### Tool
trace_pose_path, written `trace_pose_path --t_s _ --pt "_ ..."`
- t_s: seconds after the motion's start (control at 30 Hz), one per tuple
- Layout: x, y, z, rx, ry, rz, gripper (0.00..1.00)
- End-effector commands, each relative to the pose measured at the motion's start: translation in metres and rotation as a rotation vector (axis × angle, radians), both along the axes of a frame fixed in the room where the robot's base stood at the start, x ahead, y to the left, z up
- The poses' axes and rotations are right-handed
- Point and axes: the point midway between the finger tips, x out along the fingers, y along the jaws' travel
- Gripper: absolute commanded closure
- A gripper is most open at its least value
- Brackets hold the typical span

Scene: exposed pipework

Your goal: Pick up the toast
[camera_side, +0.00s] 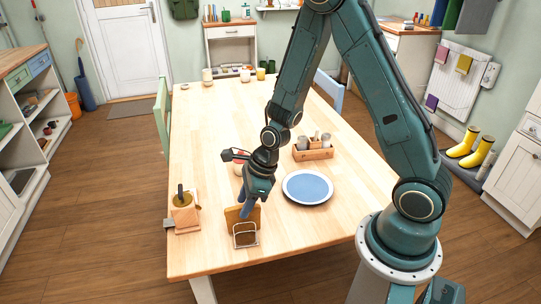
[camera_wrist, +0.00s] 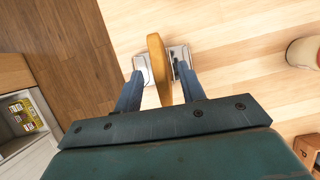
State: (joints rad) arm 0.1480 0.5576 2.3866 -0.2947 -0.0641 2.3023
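The toast (camera_side: 232,216) is a golden-brown slice standing upright in a small wire rack (camera_side: 246,238) near the front of the table. In the wrist view the toast (camera_wrist: 157,62) is seen edge-on, with metal parts of the rack (camera_wrist: 180,53) on both sides. My gripper (camera_side: 246,209) points down at the toast. In the wrist view its two blue fingers (camera_wrist: 160,80) are apart, one on each side of the slice, with a visible gap on each side. How far the fingertips reach down beside the slice is hard to tell.
A blue plate (camera_side: 308,187) lies right of the rack. A wooden caddy (camera_side: 314,153) with small containers stands behind it. A wooden holder with a yellowish pot (camera_side: 185,212) stands at the left table edge. A jar (camera_side: 238,168) is partly hidden behind my wrist. The table's far middle is clear.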

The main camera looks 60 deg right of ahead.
Motion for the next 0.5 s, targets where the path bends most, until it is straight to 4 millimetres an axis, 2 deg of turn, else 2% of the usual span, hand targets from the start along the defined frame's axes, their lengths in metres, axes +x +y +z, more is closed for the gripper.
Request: trace_pose_path --t_s 0.2,0.5 --pt "0.005 0.004 -0.017 0.0 0.001 0.0 0.6" --pt "0.007 0.006 -0.021 0.0 0.0 0.0 0.6"
